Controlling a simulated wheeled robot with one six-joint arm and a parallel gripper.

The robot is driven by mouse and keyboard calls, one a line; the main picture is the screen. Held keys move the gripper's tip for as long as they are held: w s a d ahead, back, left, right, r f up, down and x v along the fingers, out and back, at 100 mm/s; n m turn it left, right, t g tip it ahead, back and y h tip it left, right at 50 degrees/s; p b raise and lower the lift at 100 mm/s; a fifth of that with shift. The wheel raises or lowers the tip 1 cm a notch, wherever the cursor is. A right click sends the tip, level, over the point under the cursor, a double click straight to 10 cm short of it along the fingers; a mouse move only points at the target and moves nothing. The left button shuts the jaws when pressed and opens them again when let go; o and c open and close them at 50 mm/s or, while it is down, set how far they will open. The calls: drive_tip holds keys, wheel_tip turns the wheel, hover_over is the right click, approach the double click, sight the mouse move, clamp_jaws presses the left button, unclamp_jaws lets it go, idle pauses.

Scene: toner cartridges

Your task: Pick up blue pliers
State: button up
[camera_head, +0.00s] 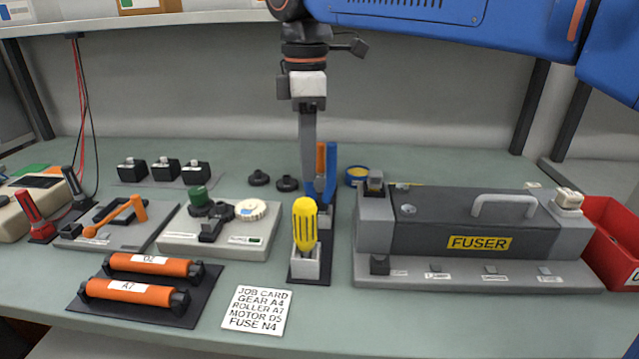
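The blue pliers (331,172) stand upright at the back of a dark tool rack (304,270) in the middle of the bench; blue handle parts show. An orange handle (321,158) stands right beside the blue one, and I cannot tell whether it belongs to another tool. My gripper (308,185) points straight down just left of these handles, with its fingertips low among the tools. I see its fingers nearly edge-on, one hiding the other, so its opening and any contact with the pliers are unclear.
The yellow screwdriver (305,225) stands in a pale block at the rack's front. A grey fuser unit (470,235) stands close on the right, with a red bin (612,235) beyond. A printer part tray (215,240) with gears is on the left. A job card (257,310) lies in front.

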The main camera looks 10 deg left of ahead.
drive_tip(key=shift+w+f, duration=0.15)
drive_tip(key=shift+f, duration=1)
drive_tip(key=shift+w+f, duration=0.15)
drive_tip(key=shift+f, duration=1)
drive_tip(key=shift+c, duration=0.6)
clamp_jaws()
